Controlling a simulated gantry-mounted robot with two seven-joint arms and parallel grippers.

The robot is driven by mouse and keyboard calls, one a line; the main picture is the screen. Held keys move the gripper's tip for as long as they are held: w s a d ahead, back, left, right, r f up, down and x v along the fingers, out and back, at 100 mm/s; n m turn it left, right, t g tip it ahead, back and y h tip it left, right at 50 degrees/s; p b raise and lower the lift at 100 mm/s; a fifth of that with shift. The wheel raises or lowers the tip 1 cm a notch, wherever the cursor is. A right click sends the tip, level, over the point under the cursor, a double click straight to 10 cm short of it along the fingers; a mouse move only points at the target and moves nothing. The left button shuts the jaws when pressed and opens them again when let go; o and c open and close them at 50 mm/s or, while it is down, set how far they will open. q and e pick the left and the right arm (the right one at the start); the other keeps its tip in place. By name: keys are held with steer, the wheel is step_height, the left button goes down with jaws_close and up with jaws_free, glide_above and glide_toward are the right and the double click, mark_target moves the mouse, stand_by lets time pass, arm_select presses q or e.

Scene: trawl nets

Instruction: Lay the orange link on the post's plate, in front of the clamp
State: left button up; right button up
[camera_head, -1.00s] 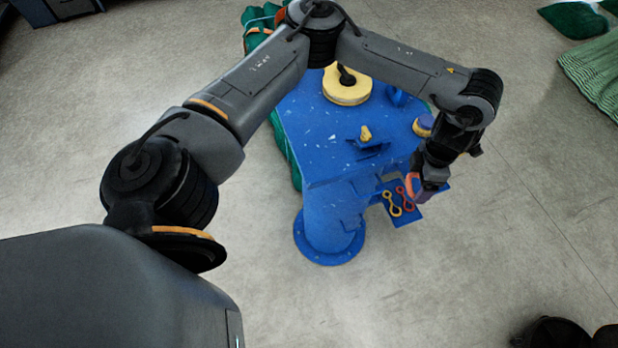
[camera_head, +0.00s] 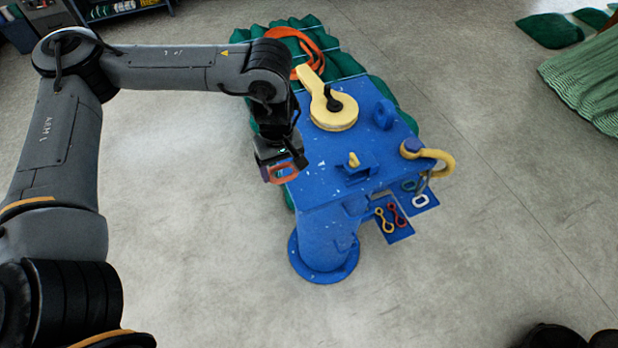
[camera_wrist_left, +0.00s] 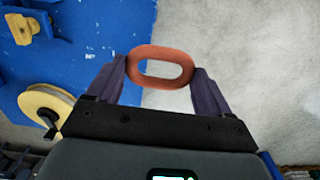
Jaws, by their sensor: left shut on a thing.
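My left gripper (camera_head: 281,165) is shut on the orange link (camera_head: 284,181), an oval ring held at the left edge of the blue post's plate (camera_head: 326,148). In the left wrist view the link (camera_wrist_left: 160,51) sits between the two purple fingertips of the gripper (camera_wrist_left: 162,72). It overlaps the boundary between blue plate and grey floor in that view; its height above the plate cannot be told. A small blue bracket with a yellow knob, likely the clamp (camera_head: 354,168), stands near the plate's front edge, to the right of the gripper. My right gripper is not in view.
A yellow disc with a handle (camera_head: 334,112) lies on the plate behind the bracket. A yellow shackle (camera_head: 437,155) is at the right edge. Blue side shelves (camera_head: 397,235) hold yellow, red and white links. Green netting (camera_head: 350,64) lies behind.

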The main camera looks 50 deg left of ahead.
arm_select(q)
steer(key=shift+w+d+f, duration=0.1)
steer(key=shift+w+f, duration=0.2)
steer(key=shift+f, duration=0.1)
steer(key=w+f, duration=0.1)
steer(key=w+d+f+b, duration=0.1)
steer(key=shift+w, duration=0.4)
steer(key=p, duration=0.2)
glide_above(322, 183)
step_height(322, 183, down, 4)
steer(key=shift+r, duration=0.1)
steer(key=shift+f+p, duration=0.6)
steer(key=shift+f, duration=1.45)
steer(key=shift+f, duration=0.15)
